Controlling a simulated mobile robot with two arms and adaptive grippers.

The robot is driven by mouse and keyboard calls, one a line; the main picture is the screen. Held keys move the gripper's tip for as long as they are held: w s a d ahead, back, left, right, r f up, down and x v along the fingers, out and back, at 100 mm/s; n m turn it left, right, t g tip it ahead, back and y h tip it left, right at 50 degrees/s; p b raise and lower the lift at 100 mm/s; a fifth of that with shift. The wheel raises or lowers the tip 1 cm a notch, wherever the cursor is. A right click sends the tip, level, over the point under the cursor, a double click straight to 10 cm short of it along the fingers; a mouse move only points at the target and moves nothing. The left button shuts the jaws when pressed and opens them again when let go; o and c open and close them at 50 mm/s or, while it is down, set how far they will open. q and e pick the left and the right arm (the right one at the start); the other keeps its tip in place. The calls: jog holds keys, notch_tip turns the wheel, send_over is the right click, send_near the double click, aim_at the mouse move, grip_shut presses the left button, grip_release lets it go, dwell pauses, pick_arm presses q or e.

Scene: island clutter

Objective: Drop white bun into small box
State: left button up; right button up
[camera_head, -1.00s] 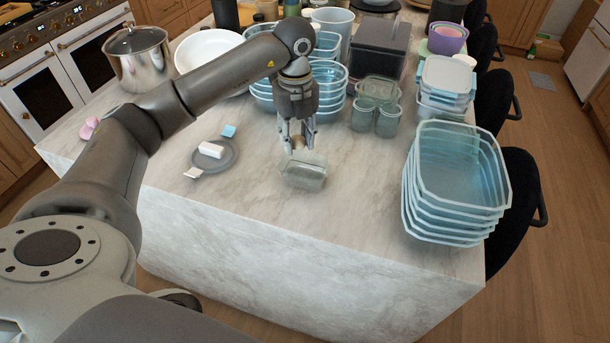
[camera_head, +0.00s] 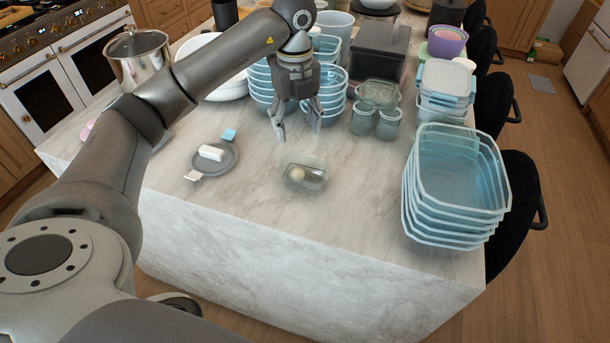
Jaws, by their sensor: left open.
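A small clear box (camera_head: 316,180) sits on the marble island near its front edge. A pale round bun (camera_head: 297,174) lies inside it, toward its left side. My left gripper (camera_head: 298,136) is open and empty above and behind the box, with its fingers spread and pointing down, apart from the bun. My right gripper does not show.
Stacked glass containers (camera_head: 455,185) stand at the right. Two jars (camera_head: 388,124) and stacked bowls stand behind. The counter around the box is clear.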

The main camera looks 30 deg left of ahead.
pick_arm(q)
notch_tip(320, 180, up, 7)
dwell(0.3)
dwell(0.5)
